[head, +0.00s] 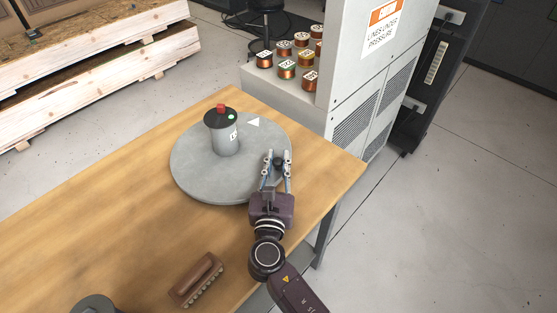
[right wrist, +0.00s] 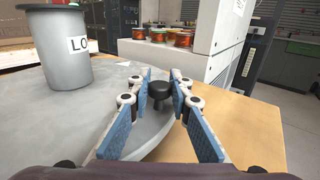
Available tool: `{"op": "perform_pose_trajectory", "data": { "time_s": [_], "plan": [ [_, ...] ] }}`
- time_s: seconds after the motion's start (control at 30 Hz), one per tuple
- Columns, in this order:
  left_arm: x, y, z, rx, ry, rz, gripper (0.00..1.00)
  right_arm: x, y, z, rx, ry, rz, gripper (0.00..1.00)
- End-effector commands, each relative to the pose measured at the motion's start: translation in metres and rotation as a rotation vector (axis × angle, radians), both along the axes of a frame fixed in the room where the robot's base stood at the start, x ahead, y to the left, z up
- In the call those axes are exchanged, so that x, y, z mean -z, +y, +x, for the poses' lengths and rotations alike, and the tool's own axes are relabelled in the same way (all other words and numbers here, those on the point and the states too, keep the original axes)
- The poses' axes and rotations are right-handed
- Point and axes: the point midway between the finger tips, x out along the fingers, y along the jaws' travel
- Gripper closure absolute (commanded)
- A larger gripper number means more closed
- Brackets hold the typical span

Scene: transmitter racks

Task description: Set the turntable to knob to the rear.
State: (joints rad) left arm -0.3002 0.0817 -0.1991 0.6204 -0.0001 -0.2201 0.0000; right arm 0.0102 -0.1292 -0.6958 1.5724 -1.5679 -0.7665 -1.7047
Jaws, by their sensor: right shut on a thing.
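The turntable (head: 190,170) is a round grey disc on the wooden table, with a white triangle mark (head: 253,122) on its top. Its small black knob (head: 278,161) stands near the disc's right edge and shows between the fingers in the right wrist view (right wrist: 159,92). My right gripper (head: 276,160) is shut on the knob, one finger on each side. A grey canister (head: 226,140) with a black lid, red button and green light stands upright on the disc, left of the gripper; its label is only partly readable. My left gripper is out of view.
A brown brush (head: 197,279) lies on the table (head: 130,215) near the front. Several copper coils (head: 285,66) stand on a grey ledge beside the cabinet (head: 372,75) behind the table. Wooden crates (head: 95,70) stand at the back left.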

Motion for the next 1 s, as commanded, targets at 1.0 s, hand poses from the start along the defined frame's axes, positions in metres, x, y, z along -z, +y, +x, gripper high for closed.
{"op": "perform_pose_trajectory", "data": {
  "time_s": [1.0],
  "plan": [
    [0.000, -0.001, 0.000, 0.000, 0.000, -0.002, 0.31, 0.002, 0.004, -0.054, -0.002, 0.004, 0.001, 0.64]
  ]
}}
